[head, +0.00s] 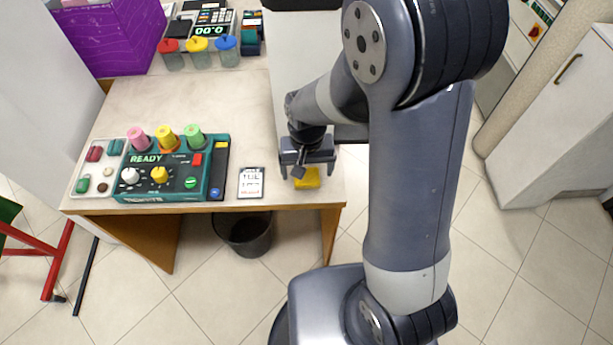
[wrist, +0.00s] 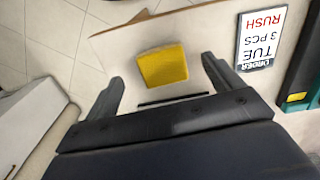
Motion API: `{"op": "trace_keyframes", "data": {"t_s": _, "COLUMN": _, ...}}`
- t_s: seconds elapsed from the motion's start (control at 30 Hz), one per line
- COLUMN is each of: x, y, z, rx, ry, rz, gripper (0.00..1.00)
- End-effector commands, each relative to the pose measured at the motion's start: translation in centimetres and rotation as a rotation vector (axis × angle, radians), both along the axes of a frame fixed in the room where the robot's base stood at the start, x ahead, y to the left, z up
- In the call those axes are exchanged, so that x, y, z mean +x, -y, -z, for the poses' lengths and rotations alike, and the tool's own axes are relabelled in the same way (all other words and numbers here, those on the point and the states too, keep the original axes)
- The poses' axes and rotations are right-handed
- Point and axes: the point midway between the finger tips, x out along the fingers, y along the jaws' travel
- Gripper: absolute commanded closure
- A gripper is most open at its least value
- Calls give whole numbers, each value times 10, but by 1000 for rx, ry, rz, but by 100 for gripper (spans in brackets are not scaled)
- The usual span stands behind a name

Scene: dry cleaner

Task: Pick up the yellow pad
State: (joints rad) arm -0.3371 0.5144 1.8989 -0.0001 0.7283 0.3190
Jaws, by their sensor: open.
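The yellow pad (head: 308,178) lies on the table near its front right corner, partly hidden by my gripper in the head view. In the wrist view the yellow pad (wrist: 164,66) lies flat, just ahead of the fingertips and roughly between their lines. My gripper (head: 307,172) is above the table at the pad. In the wrist view my gripper (wrist: 164,72) is open and empty, with one finger toward each side of the pad. I cannot tell the exact height of the fingertips above the table.
A ticket card (head: 251,183) lies left of the pad; it also shows in the wrist view (wrist: 260,38). A teal control box (head: 172,170) with coloured knobs stands further left. Lidded jars (head: 198,53) stand at the back. The table's front and right edges are close to the pad.

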Motion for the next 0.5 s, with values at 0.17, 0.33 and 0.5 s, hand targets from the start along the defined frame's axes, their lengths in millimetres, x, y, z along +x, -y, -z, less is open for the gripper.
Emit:
{"op": "trace_keyframes", "data": {"t_s": 0.17, "x": 2, "y": 0, "z": 22, "rx": -2, "ry": -5, "rz": 0, "gripper": 13}}
{"op": "trace_keyframes", "data": {"t_s": 0.33, "x": 2, "y": 0, "z": 40, "rx": -1, "ry": -3, "rz": 0, "gripper": 13}}
{"op": "trace_keyframes", "data": {"t_s": 0.5, "x": 3, "y": 0, "z": 44, "rx": 0, "ry": 0, "rz": 0, "gripper": 13}}
